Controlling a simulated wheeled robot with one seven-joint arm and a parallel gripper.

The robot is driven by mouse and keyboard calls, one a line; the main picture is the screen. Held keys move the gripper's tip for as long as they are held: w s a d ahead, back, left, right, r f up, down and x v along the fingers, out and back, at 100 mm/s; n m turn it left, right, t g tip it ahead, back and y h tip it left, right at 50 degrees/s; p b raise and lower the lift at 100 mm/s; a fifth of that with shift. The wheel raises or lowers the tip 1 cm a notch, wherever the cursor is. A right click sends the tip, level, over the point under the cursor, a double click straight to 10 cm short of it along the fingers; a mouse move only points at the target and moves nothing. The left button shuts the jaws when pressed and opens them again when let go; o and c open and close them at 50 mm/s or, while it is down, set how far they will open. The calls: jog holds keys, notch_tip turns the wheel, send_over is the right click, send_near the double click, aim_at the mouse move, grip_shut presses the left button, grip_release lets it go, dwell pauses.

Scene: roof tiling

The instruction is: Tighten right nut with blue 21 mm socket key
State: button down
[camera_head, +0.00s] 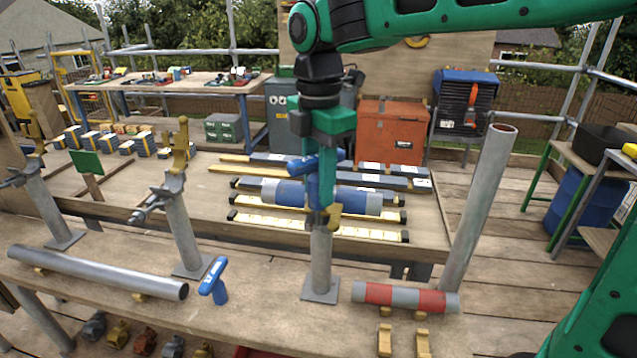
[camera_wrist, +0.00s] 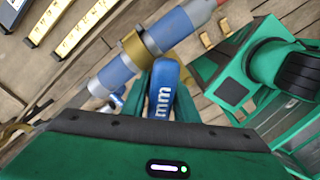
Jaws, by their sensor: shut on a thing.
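My gripper (camera_head: 322,168) points down over the right post (camera_head: 320,262) and is shut on a blue socket key (camera_head: 303,164). In the wrist view the key (camera_wrist: 164,88) sits between the fingers with "mm" readable; its number is hidden. A blue-and-grey tube (camera_head: 361,201) lies across the post top, behind the key. A brass-coloured clamp (camera_wrist: 133,46) goes around that tube in the wrist view. The right nut is hidden by the gripper and key, so I cannot tell whether the socket sits on it. A second blue T-handled key (camera_head: 214,280) stands on the front bench.
Other clamp posts stand at the middle (camera_head: 182,235) and left (camera_head: 50,208). A grey tube (camera_head: 95,272) and a red-and-grey tube (camera_head: 405,297) lie on the front bench. A tall pipe (camera_head: 480,205) leans at the right. Long levels (camera_head: 300,231) lie behind the post.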

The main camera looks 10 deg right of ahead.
jog(key=shift+a, duration=0.1)
jog(key=shift+r+n, duration=0.1)
jog(key=shift+n, duration=0.3)
jog(key=shift+r, duration=2.9)
jog(key=shift+r, duration=0.1)
jog(key=shift+w+r, duration=0.15)
jog(key=shift+r, duration=0.3)
jog(key=shift+f, duration=0.2)
